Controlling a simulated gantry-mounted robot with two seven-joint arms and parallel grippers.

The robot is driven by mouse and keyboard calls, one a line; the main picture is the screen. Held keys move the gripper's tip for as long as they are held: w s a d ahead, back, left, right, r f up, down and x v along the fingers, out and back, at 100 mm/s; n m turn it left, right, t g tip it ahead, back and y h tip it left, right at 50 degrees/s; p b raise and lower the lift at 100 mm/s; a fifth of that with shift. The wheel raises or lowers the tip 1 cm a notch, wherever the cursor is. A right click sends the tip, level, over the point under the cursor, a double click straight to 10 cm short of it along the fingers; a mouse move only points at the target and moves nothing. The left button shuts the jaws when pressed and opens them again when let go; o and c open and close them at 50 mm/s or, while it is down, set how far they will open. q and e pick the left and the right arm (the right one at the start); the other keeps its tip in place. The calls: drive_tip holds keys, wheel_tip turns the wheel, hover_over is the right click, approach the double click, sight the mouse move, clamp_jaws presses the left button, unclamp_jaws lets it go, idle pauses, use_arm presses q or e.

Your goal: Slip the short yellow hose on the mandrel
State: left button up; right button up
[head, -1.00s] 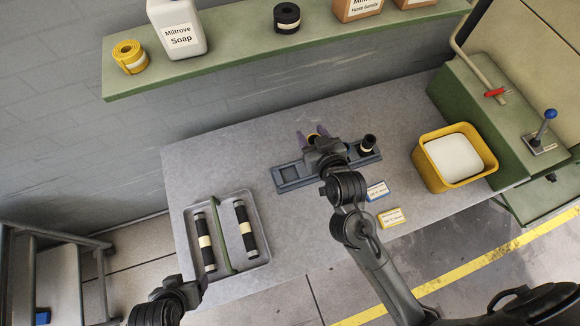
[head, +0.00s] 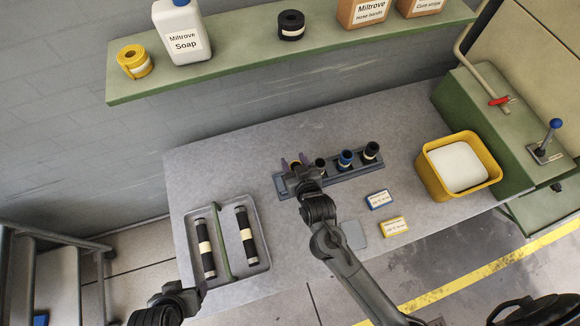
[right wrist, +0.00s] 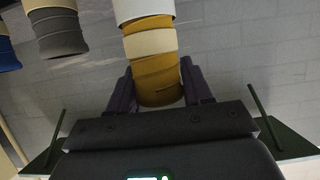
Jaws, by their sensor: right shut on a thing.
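My right gripper (head: 294,164) is over the left end of a blue-grey rack (head: 333,172) on the table. In the right wrist view its dark fingers (right wrist: 157,90) are shut on a yellow hose (right wrist: 153,72) with a cream band. In the head view this hose is mostly hidden by the gripper. I cannot tell whether its lower end touches the rack. My left gripper (head: 200,288) is at the bottom left, near a grey tray, and its jaws are not clear. I cannot make out which part is the mandrel.
A blue hose (head: 346,158) and a black hose (head: 371,150) stand upright in the rack. The grey tray (head: 262,240) holds two dark rollers. A yellow bin (head: 432,178) stands right, beside the green machine (head: 475,92). Two small boxes (head: 378,199) lie on the table.

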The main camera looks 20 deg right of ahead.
drive_tip(key=shift+w+a+f, duration=0.5)
drive_tip(key=shift+w, duration=0.1)
wheel_tip(320, 180, down, 4)
drive_tip(key=shift+r, duration=0.2)
drive_tip(key=shift+f, duration=0.15)
drive_tip(key=shift+f, duration=0.1)
drive_tip(key=o, duration=1.2)
